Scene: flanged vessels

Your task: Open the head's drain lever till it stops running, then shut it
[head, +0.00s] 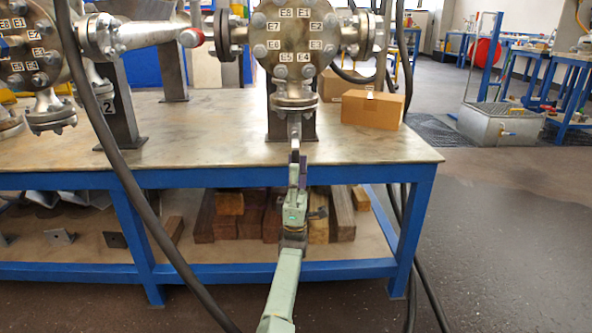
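The head (282,32) is a round flanged metal plate with bolts and labels from E1 to E8, above the bench at the centre. A short flanged outlet (294,92) hangs below it, with a narrow grey metal piece (294,128) under that. A red-ended handle (196,22) shows at the pipe left of the head. I cannot tell for sure which part is the drain lever, and no running liquid is visible. My gripper (298,166) points up at the bench's front edge, just below the narrow piece. Its fingers are too small to tell their opening or any contact.
The blue-framed bench (400,152) has a cardboard box (372,109) right of the head. Another flanged vessel (28,58) stands at left. Dark hoses (140,195) hang across the left and the right end. The floor at right is open.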

